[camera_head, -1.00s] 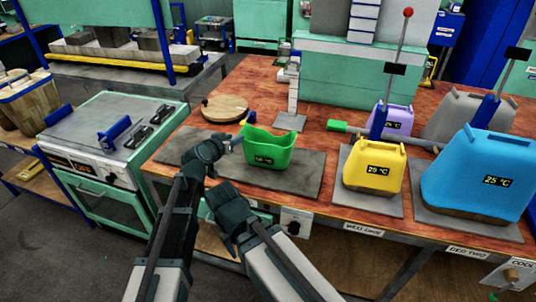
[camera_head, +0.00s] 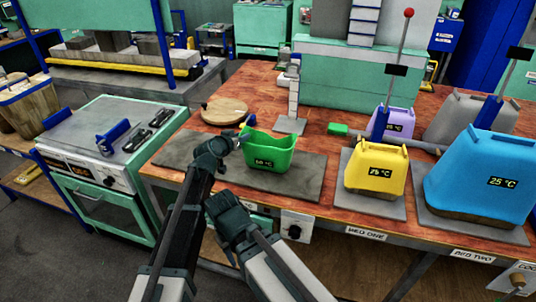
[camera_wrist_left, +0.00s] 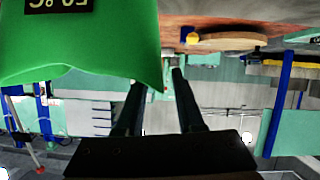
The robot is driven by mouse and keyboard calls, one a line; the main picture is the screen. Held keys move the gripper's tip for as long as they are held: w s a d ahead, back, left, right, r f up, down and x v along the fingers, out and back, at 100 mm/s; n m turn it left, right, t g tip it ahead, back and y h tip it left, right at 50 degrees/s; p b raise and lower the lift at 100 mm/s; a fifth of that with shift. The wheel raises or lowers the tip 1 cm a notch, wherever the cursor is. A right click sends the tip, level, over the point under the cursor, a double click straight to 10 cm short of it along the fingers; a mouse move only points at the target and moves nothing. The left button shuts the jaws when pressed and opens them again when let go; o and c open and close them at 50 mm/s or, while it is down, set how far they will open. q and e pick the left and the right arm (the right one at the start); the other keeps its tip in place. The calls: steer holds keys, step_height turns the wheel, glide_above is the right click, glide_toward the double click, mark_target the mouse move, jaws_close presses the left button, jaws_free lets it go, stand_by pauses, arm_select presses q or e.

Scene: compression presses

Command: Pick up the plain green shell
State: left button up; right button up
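The green shell (camera_head: 272,158) stands open-topped on the dark slab at the table's left front. Its dark label appears to read 50 °C. My left gripper (camera_head: 242,140) is at the shell's upper left corner. In the left wrist view the shell (camera_wrist_left: 75,50) fills the upper left, upside down. The left gripper's two dark fingers (camera_wrist_left: 158,92) stand apart, with the shell's corner overlapping the left finger and hiding its tip. A gap shows between the shell and the right finger. My right gripper (camera_head: 232,212) is low in front of the table edge; its fingertips cannot be made out.
A yellow shell (camera_head: 377,170), a blue shell (camera_head: 480,175), a purple shell (camera_head: 398,122) and a grey shell (camera_head: 455,115) stand to the right. A round wooden board (camera_head: 224,110) lies behind. A small green block (camera_head: 337,129) lies behind the yellow shell.

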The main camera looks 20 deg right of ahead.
arm_select(q)
jaws_close()
stand_by(1.2)
